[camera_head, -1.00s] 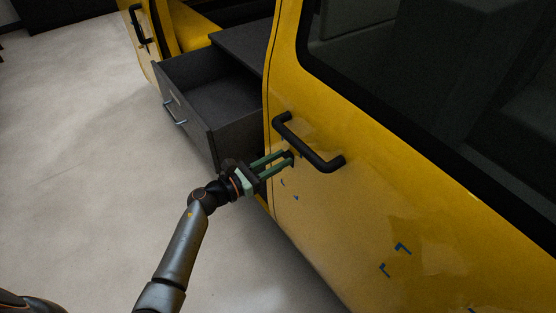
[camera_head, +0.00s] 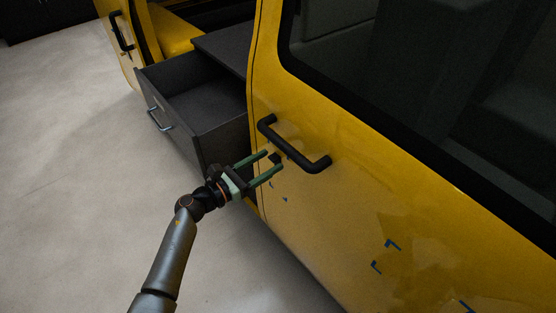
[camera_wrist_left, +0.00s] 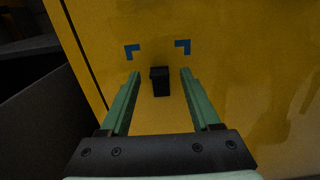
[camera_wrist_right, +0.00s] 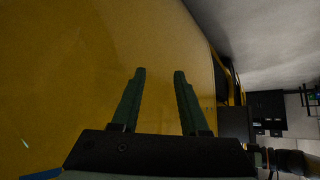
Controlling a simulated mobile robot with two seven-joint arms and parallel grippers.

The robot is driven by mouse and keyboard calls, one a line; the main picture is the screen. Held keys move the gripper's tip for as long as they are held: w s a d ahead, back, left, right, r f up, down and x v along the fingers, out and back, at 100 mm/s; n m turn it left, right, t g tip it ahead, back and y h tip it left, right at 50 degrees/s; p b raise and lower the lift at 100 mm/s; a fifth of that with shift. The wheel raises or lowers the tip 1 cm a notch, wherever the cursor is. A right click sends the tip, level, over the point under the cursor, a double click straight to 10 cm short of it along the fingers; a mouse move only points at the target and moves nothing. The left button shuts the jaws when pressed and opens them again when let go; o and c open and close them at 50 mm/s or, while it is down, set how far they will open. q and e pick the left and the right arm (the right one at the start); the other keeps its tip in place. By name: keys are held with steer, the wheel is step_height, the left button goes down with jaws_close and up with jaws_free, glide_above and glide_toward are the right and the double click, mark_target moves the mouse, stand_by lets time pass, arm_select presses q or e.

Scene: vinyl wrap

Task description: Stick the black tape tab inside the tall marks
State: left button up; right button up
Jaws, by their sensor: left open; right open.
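The small black tape tab (camera_head: 275,158) is by the yellow door panel, below the handle. My left gripper (camera_head: 273,160) is open, with its green fingers on either side of the tab. In the left wrist view the tab (camera_wrist_left: 160,82) stands between the fingertips with a gap on each side. Two blue corner marks, left (camera_wrist_left: 132,51) and right (camera_wrist_left: 183,47), show above it there. Whether the tab touches the panel is unclear. My right gripper (camera_wrist_right: 158,73) is open and empty by yellow bodywork, outside the head view. I cannot tell which marks are the tall ones.
A black door handle (camera_head: 295,147) juts out just above the left gripper. An open dark drawer (camera_head: 185,120) stands to the left. More blue marks (camera_head: 391,245) lie further right on the door. The floor (camera_head: 75,165) at left is clear.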

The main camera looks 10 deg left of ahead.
arm_select(q)
steer(key=b+v, duration=0.1)
steer(key=v, duration=1.1)
steer(key=shift+s+a, duration=0.1)
